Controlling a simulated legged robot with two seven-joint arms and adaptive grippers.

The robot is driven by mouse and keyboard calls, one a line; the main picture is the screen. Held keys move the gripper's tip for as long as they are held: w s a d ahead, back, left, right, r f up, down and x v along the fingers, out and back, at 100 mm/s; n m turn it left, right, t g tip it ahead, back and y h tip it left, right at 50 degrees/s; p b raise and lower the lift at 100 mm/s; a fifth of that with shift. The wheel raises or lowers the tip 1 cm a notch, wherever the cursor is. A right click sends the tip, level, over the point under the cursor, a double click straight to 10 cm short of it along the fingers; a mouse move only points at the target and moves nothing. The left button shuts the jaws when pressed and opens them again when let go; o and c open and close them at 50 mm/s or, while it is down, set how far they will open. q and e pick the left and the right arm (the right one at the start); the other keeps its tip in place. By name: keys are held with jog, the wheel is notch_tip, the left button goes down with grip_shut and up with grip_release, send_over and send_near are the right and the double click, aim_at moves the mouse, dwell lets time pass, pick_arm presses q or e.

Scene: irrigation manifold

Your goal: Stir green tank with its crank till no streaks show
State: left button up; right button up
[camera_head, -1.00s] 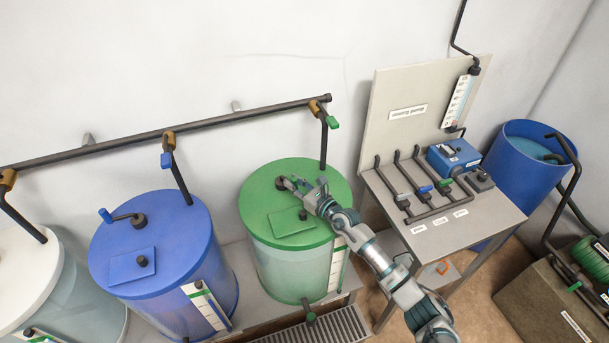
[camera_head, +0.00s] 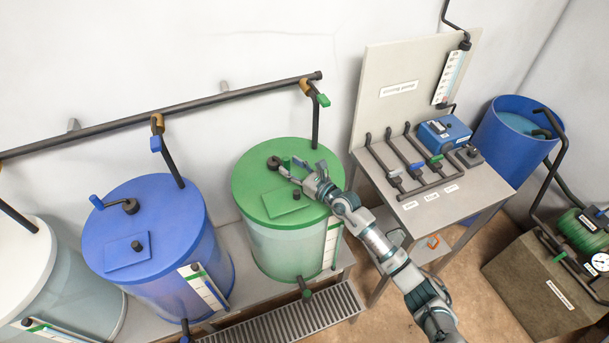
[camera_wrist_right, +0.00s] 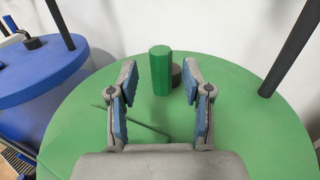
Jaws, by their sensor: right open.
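The green tank (camera_head: 262,208) has a green lid and a pale see-through wall; I cannot make out streaks in it. Its crank has a dark hub (camera_head: 273,162) on the lid and an upright green handle (camera_head: 287,161). My right gripper (camera_head: 293,168) is over the lid, just right of the handle, open. In the right wrist view the green handle (camera_wrist_right: 160,72) stands beyond and between the two spread fingertips of the gripper (camera_wrist_right: 161,78), touching neither as far as I see. The dark hub (camera_wrist_right: 177,75) is partly hidden behind the handle. My left gripper is not in view.
A blue tank (camera_head: 215,250) with its own crank and a white tank (camera_head: 25,250) stand left. A dark pipe (camera_head: 200,105) runs behind, with a downpipe (camera_head: 315,130) near the green lid. A valve bench (camera_head: 470,210) stands right. The lid holds a knobbed hatch (camera_head: 285,218).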

jog(key=v, duration=0.8)
jog(key=shift+s+d, duration=0.25)
jog(key=shift+d, duration=0.1)
